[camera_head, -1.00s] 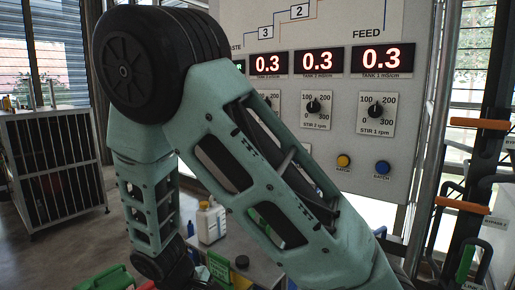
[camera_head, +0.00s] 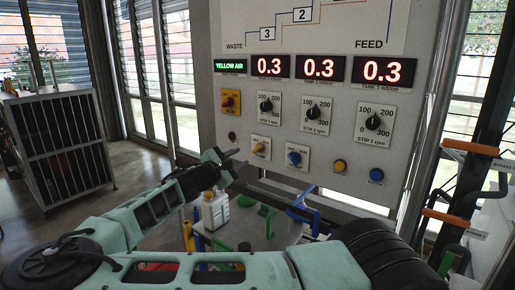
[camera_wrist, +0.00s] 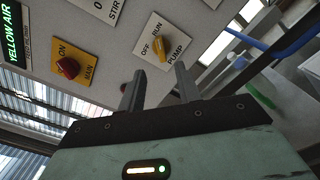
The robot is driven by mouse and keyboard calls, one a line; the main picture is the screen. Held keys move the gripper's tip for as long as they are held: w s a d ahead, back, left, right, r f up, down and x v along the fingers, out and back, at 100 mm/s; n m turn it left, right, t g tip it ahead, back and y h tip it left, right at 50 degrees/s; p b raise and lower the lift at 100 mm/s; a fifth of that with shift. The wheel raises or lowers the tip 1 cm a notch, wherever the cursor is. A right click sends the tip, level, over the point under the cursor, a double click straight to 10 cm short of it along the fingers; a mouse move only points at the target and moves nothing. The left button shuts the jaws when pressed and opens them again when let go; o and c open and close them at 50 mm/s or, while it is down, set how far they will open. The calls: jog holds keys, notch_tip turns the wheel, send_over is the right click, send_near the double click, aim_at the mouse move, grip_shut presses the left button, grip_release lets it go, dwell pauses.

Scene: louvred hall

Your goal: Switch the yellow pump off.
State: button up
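The yellow pump switch (camera_head: 259,148) is a yellow knob on a white plate low on the panel. In the wrist view the yellow knob (camera_wrist: 159,47) sits on a plate reading OFF, RUN and PUMP. The knob seems turned toward the RUN side, but this is small to read. My gripper (camera_head: 230,156) is just left of that plate in the head view. In the wrist view my gripper (camera_wrist: 160,69) is open and empty, its two fingers apart, with the knob beyond and between the tips. I see no contact with the knob.
A blue switch (camera_head: 294,157) sits right of the yellow one. A red knob on a yellow MAIN plate (camera_head: 231,102) is above left, and a green YELLOW AIR display (camera_head: 230,66) is over it. A bench below holds a white bottle (camera_head: 215,209) and blue pipework.

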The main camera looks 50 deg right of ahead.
aim_at(256, 150)
jog(key=shift+w+d+b, duration=0.2)
jog(key=shift+d+b, duration=0.05)
jog(key=shift+d, duration=2.1)
jog(key=shift+w+d+b, duration=0.15)
jog(key=shift+d+b, duration=0.05)
jog(key=shift+d, duration=2.1)
grip_shut()
jog(key=shift+f, duration=0.1)
